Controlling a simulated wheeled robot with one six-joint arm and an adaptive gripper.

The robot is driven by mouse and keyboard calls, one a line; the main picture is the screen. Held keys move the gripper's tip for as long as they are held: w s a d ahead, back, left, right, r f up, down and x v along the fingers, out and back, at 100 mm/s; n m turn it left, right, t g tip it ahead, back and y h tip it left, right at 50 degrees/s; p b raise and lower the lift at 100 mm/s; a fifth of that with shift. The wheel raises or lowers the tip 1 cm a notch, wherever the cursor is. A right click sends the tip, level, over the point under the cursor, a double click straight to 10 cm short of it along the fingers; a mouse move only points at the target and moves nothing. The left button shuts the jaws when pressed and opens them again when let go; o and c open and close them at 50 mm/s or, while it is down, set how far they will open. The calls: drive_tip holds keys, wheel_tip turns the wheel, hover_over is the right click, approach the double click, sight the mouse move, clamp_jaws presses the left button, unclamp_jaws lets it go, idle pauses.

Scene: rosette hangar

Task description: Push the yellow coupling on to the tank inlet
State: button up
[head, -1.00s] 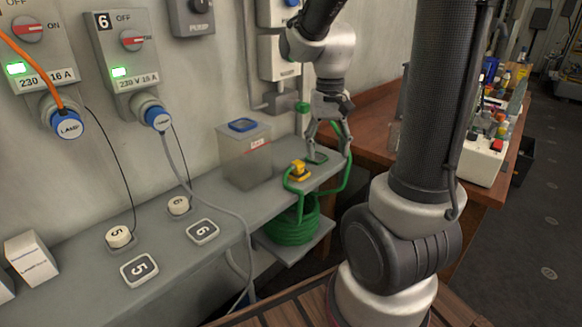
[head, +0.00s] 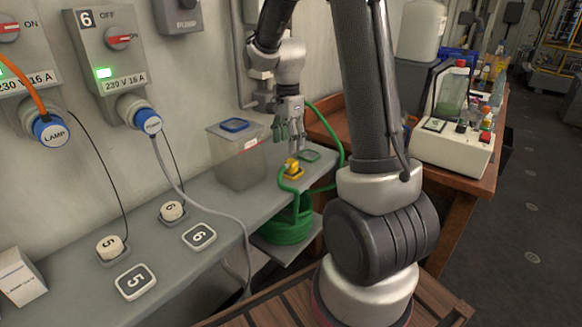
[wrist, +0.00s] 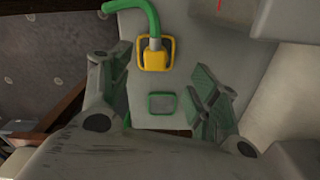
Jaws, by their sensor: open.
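The yellow coupling (head: 291,170) stands on the grey shelf with a green hose (head: 284,183) attached. My gripper (head: 290,140) is open and empty, pointing down just above the coupling. In the wrist view my gripper (wrist: 160,92) has its fingers spread left and right, not around the coupling. A translucent grey tank (head: 236,165) with a blue lid stands left of the gripper. I cannot make out its inlet.
A green hose coil (head: 287,226) sits on a lower shelf. Panels and cables run along the wall at left. A wooden bench (head: 464,182) with a white device (head: 452,147) is at right.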

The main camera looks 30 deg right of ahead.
sight(290, 161)
drive_tip(key=shift+f, duration=1.3)
drive_tip(key=shift+s+f, duration=0.1)
drive_tip(key=f, duration=0.5)
drive_tip(key=shift+s+d, duration=0.15)
drive_tip(key=shift+d, duration=0.05)
drive_tip(key=c, duration=1)
